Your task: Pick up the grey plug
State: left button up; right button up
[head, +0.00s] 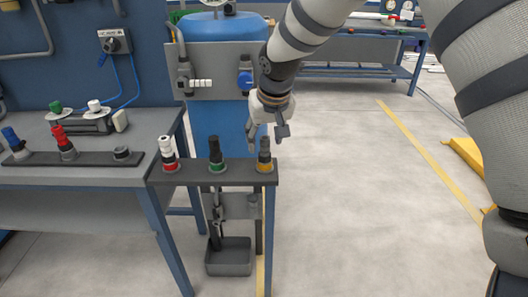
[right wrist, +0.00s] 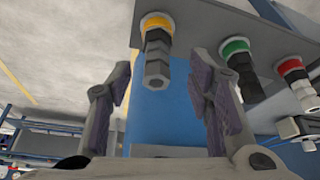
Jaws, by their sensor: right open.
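The grey plug (head: 264,150) stands upright in a yellow ring at the right end of a dark narrow rack (head: 190,177). My right gripper (head: 266,130) is just above and behind it in the head view, open and empty. In the right wrist view the grey plug (right wrist: 158,68) shows between the two spread fingers of the right gripper (right wrist: 161,72), apart from both. That view is inverted, so the plug points downward there. My left gripper is in neither view.
A black plug (head: 215,150) in a green ring and a white plug (head: 167,147) in a red ring stand on the same rack. A grey tray (head: 229,258) is below. A blue tank (head: 210,105) is behind.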

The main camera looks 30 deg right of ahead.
aim_at(265, 148)
jog(key=x, duration=0.4)
jog(key=shift+d+f+b, duration=0.2)
jog(key=shift+f+b, duration=0.1)
jog(key=shift+f, duration=0.05)
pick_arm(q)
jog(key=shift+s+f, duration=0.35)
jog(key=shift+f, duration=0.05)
pick_arm(e)
jog(key=shift+w+r, duration=0.1)
jog(key=shift+r, duration=0.05)
grip_shut()
jog(key=shift+r, duration=0.15)
